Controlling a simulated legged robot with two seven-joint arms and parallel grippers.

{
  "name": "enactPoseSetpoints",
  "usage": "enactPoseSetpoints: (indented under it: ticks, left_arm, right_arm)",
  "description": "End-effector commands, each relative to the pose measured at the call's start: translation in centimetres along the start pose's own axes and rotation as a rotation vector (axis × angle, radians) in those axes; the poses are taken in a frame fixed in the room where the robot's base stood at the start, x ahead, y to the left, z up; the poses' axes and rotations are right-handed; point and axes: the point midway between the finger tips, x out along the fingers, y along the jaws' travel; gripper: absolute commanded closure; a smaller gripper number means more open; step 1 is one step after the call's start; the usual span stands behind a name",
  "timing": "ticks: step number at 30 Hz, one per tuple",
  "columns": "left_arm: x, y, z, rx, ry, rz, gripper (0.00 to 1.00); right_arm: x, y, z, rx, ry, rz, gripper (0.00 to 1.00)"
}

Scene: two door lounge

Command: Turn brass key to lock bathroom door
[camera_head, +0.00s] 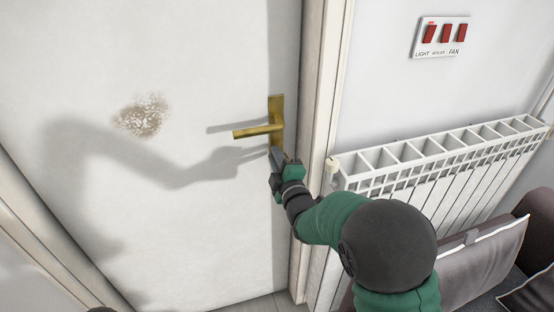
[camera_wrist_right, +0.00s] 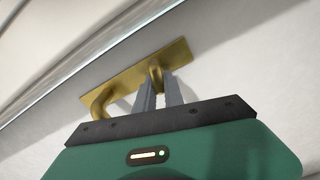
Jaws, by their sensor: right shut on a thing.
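The white bathroom door (camera_head: 210,60) fills the left of the head view and looks closed in its frame. Its brass handle (camera_head: 258,131) sits on a brass plate (camera_head: 277,104) near the door's right edge, with the lever pointing left. In the right wrist view the handle (camera_wrist_right: 98,102) and plate (camera_wrist_right: 120,76) also show. My right gripper (camera_head: 275,152) is at the lower part of the plate, below the lever. In the right wrist view its grey fingers (camera_wrist_right: 160,92) are shut on the brass key (camera_wrist_right: 156,74), which stands out from the plate and is mostly hidden between them. My left gripper is not in view.
A white radiator (camera_head: 440,150) stands against the wall right of the door frame, close to my right arm. A red-switch panel (camera_head: 440,36) is above it. A brownish sofa (camera_head: 485,262) is at lower right.

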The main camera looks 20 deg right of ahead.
Motion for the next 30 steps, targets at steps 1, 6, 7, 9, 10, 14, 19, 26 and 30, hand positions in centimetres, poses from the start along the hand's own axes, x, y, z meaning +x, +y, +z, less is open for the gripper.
enactPoseSetpoints:
  ticks: [1, 6, 7, 9, 10, 14, 19, 26, 30]
  left_arm:
    - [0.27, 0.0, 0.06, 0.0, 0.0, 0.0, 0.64]
    - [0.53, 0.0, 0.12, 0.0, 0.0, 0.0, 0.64]
    - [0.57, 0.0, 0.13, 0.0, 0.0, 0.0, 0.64]
    - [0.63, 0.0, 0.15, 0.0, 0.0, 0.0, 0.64]
    - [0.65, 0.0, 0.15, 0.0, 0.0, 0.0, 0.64]
    - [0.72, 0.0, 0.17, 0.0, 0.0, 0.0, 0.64]
    - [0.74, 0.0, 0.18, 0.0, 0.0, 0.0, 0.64]
    - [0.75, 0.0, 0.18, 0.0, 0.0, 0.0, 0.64]
    - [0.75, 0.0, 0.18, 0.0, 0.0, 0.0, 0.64]
  right_arm:
    - [-0.04, -0.46, -0.22, -0.03, 0.005, -0.005, 1.0]
    - [-0.04, -0.64, -0.21, -0.126, 0.005, -0.006, 1.0]
    - [-0.04, -0.66, -0.18, -0.139, 0.005, -0.007, 1.0]
    - [-0.05, -0.71, -0.16, -0.166, 0.004, -0.007, 1.0]
    - [-0.05, -0.74, -0.18, -0.174, 0.005, -0.007, 1.0]
    - [-0.05, -0.83, -0.2, -0.203, 0.005, -0.009, 1.0]
    - [-0.06, -0.89, -0.17, -0.219, 0.005, -0.01, 1.0]
    - [-0.08, -0.98, -0.16, -0.219, 0.005, -0.012, 1.0]
    - [-0.08, -1.02, -0.16, -0.218, 0.005, -0.013, 0.81]
